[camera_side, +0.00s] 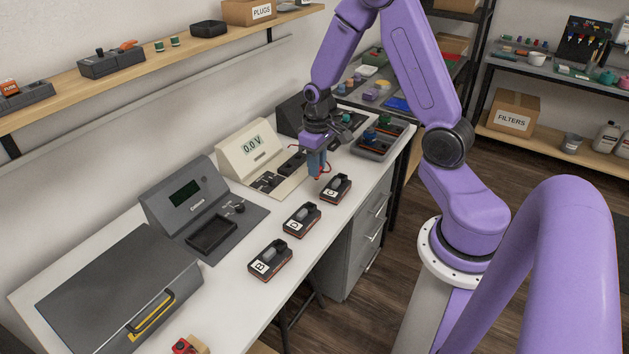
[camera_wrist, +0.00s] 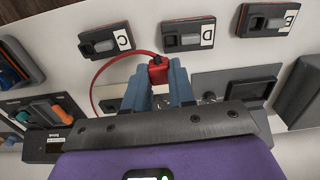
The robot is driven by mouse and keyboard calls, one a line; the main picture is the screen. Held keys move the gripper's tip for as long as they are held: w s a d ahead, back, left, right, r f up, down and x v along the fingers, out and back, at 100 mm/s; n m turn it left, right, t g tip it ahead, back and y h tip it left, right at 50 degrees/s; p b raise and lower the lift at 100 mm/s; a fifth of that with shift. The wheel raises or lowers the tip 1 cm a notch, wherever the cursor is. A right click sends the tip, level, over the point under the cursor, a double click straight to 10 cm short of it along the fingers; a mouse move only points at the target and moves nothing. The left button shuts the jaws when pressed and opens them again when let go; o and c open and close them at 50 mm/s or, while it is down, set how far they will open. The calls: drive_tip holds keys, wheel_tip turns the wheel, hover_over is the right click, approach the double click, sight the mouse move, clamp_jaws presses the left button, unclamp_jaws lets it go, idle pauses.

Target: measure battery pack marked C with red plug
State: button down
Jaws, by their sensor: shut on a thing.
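My gripper (camera_side: 317,168) is shut on the red plug (camera_wrist: 158,72), which shows between its blue fingertips in the wrist view. A red cable (camera_wrist: 97,78) curves away from the plug to the left. The battery pack marked C (camera_wrist: 110,42) lies at the upper left of the wrist view, apart from the plug. In the side view this pack (camera_side: 336,188) is the farthest of the three in the row, just right of and below my fingertips. The cream meter (camera_side: 252,150) behind shows 0.0 V.
A grey device (camera_side: 190,200) with a recess and a closed grey case (camera_side: 115,285) stand left along the bench. A tray (camera_side: 383,142) of parts is at the far end. White bench shows between packs and devices.

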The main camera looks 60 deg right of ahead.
drive_tip(key=d+f+m, duration=0.3)
drive_tip(key=d+m, duration=0.2)
drive_tip(key=d, duration=1)
drive_tip(key=shift+a+f, duration=0.1)
drive_tip(key=shift+f, duration=2.4)
drive_tip(key=shift+f, duration=1)
idle(0.7)
drive_tip(key=c, duration=0.6)
unclamp_jaws()
drive_tip(key=shift+r, duration=1.5)
